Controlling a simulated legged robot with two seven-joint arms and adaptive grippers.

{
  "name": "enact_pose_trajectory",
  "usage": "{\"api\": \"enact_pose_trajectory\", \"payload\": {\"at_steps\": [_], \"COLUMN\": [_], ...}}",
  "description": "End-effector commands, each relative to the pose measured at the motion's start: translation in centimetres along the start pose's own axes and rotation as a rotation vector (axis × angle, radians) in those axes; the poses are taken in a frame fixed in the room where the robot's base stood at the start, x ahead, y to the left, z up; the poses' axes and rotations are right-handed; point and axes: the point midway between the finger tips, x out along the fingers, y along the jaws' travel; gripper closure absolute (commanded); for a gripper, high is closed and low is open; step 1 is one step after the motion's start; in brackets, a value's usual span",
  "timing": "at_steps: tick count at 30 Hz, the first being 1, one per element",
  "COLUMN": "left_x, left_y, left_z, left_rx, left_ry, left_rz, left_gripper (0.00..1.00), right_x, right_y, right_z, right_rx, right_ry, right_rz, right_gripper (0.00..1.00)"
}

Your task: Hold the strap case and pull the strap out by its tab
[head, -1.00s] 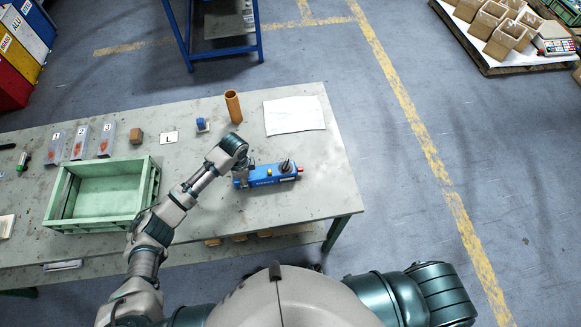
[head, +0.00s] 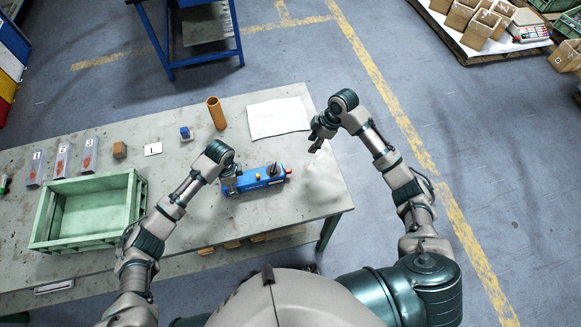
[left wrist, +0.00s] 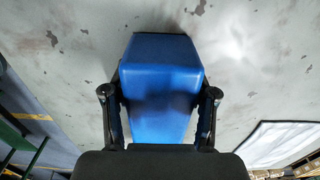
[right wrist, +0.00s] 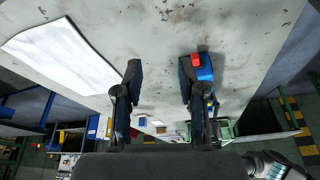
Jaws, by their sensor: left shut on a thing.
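The blue strap case (head: 258,181) lies on the table, with a black knob on top and a red tab (head: 287,170) at its right end. My left gripper (head: 230,186) is shut on the case's left end; in the left wrist view the blue body (left wrist: 160,85) sits between both fingers. My right gripper (head: 316,140) is open and empty, above the table to the upper right of the case. In the right wrist view its fingers (right wrist: 160,80) are apart, and the red tab (right wrist: 197,61) shows beside the right finger. The strap itself is not visible.
A green crate (head: 44,215) stands at the table's left. A brown tube (head: 216,113), a white sheet (head: 279,117), a small blue item (head: 185,134) and numbered bins (head: 63,160) lie along the back. The table is clear right of the case.

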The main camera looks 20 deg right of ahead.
Motion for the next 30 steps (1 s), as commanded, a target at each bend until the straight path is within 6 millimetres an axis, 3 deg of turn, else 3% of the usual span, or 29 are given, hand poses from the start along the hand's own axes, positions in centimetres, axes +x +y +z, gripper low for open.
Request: {"api": "enact_pose_trajectory", "payload": {"at_steps": [3, 8, 21, 30], "left_x": [0.2, 0.2, 0.2, 0.2], "left_y": [0.1, 0.1, 0.0, 0.0], "left_z": [0.1, 0.0, -0.1, -0.1], "left_rx": [-0.001, -0.002, -0.001, 0.0], "left_ry": [-0.003, -0.005, -0.003, -0.002], "left_rz": [0.003, 0.003, 0.003, 0.003], "left_gripper": [0.94, 0.94, 0.94, 0.94], "right_x": [-1.3, -1.3, 7.1, 10.0], "right_y": [-3.1, -4.8, -5.7, -5.9], "right_z": [-3.0, -4.1, -4.5, -4.6], "right_rx": [-0.179, -0.271, -0.268, -0.268], "right_ry": [0.042, 0.062, 0.062, 0.061], "right_rz": [-0.067, -0.103, -0.106, -0.101], "right_gripper": [0.6, 0.6, 0.6, 0.6]}}
